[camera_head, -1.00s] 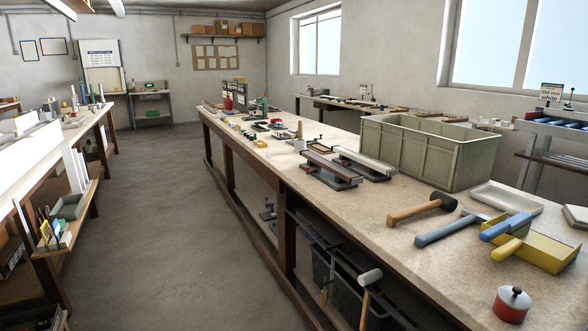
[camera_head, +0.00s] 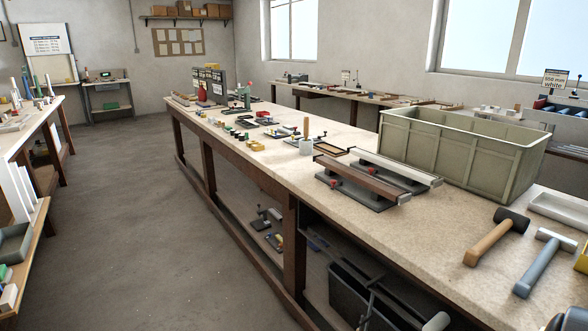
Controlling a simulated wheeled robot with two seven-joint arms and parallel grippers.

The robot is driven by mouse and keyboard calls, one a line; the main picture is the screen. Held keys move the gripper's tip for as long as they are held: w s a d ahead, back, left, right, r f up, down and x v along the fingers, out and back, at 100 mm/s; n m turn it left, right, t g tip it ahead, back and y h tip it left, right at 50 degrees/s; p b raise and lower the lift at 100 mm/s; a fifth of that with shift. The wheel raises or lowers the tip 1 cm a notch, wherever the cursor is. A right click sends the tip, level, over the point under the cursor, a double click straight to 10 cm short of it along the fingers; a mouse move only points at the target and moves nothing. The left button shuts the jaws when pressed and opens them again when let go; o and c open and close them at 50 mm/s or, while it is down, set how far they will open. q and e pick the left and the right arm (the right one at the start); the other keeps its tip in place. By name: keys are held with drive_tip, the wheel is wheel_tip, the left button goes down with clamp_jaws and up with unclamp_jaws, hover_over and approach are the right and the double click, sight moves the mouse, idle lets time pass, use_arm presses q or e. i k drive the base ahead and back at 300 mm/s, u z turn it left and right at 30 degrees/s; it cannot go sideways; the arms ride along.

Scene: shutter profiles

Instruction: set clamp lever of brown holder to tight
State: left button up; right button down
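A brown profile (camera_head: 362,180) lies in a dark grey holder (camera_head: 346,192) on the long workbench, near its front edge. A small red part shows at the left of this holder; I cannot tell its lever position at this size. A second holder (camera_head: 414,184) with a light grey profile (camera_head: 397,168) stands right behind it, also with a small red part (camera_head: 361,156).
The long workbench (camera_head: 471,234) runs from front right to the back. A green-grey crate (camera_head: 461,155) stands right of the holders. A mallet (camera_head: 495,238) and a hammer (camera_head: 543,264) lie in front of it. The floor aisle (camera_head: 130,200) on the left is clear.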

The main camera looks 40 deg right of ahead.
sight(339, 182)
drive_tip(key=i, duration=2.5)
drive_tip(key=z, duration=2.6)
